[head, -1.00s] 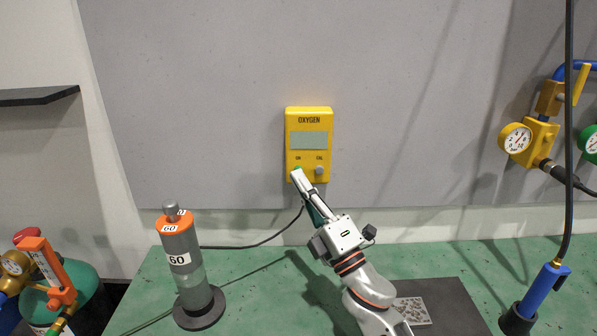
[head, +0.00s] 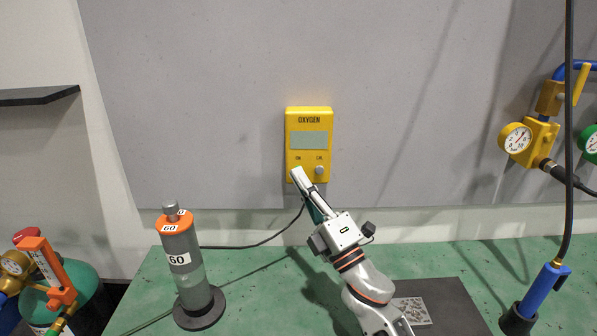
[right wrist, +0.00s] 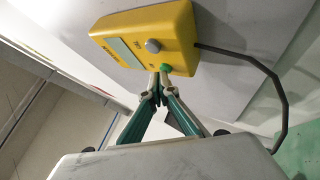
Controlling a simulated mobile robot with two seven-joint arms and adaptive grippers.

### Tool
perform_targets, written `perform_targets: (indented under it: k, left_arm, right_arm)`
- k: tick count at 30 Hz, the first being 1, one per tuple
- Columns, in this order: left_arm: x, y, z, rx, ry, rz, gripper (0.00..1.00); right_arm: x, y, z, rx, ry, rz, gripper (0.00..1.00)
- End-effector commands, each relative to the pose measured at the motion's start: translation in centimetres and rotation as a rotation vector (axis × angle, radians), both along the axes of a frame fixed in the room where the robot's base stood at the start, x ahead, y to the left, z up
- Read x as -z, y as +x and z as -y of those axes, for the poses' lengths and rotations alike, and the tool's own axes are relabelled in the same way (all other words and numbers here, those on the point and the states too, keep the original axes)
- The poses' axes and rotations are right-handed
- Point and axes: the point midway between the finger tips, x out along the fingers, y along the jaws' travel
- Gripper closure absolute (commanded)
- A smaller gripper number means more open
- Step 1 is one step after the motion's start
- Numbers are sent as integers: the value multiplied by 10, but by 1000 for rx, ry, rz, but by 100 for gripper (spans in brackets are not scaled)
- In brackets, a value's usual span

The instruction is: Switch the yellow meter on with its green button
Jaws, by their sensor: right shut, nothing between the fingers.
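The yellow meter (head: 309,113), labelled OXYGEN, hangs on the grey wall panel. Its grey display (head: 309,140) looks blank. Below it are the ON and CAL labels, with a grey CAL button (head: 319,170) at the right. My right gripper (head: 297,174) is shut and empty, its fingertips in front of the meter's lower left and covering the green button in the head view. In the right wrist view the green button (right wrist: 166,69) shows just beyond the fingertips (right wrist: 160,78); whether they touch it I cannot tell. The yellow meter (right wrist: 155,22) shows there too. My left gripper is not seen.
A grey cylinder (head: 181,247) with an orange collar marked 60 stands left on the green table (head: 250,270). A black cable (head: 255,244) runs from the meter. At the right are a yellow gauge (head: 516,138) and a blue torch (head: 543,290).

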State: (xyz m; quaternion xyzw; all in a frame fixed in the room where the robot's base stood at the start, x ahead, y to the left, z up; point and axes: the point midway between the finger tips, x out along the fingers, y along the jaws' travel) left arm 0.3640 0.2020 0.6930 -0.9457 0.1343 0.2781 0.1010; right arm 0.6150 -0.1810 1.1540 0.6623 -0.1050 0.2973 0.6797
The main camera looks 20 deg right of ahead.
Motion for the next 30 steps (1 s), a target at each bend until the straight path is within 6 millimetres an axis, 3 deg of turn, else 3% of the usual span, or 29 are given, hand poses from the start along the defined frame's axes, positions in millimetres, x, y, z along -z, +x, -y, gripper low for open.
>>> perform_targets:
  k: [30]
  left_arm:
    - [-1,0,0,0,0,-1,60]
  right_arm:
    - [1,-14,-4,0,1,-1,100]
